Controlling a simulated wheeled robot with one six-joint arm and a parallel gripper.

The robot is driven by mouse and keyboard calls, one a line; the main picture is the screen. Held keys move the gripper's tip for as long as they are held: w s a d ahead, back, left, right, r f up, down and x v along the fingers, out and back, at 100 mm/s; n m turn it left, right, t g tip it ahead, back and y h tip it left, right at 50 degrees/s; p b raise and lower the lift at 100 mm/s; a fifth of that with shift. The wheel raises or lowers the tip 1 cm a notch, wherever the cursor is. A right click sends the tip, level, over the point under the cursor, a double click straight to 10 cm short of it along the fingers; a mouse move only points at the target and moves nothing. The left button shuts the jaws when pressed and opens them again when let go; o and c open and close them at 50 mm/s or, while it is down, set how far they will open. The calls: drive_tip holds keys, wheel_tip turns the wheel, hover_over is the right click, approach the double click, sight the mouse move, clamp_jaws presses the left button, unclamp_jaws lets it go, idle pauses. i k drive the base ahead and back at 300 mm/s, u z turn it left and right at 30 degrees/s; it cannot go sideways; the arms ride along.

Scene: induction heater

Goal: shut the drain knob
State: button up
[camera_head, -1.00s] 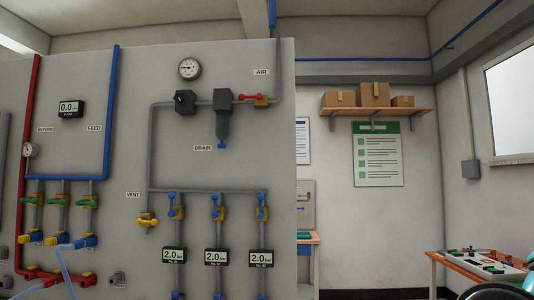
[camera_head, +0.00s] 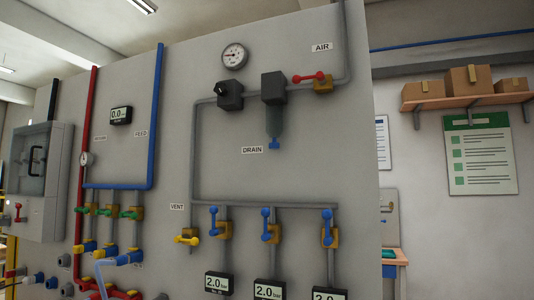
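The drain knob (camera_head: 274,145) is a small blue knob under the dark translucent filter bowl (camera_head: 274,121) on the grey wall panel. It sits right of the DRAIN label (camera_head: 252,150). From here I cannot tell whether the knob is open or shut. My gripper is not in view.
A red-handled air valve (camera_head: 322,84) is right of the filter, with a round gauge (camera_head: 234,55) above. Blue-handled valves (camera_head: 270,228) and a yellow vent valve (camera_head: 187,238) are below. A grey cabinet (camera_head: 40,180) stands out at left. A shelf with boxes (camera_head: 465,98) is at right.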

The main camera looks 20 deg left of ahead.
sight(275, 145)
drive_tip(key=u, duration=0.45)
drive_tip(key=i, duration=0.55)
drive_tip(key=z, duration=0.7)
drive_tip(key=k, duration=1)
drive_tip(key=u, duration=1.4)
drive_tip(key=i, duration=0.5)
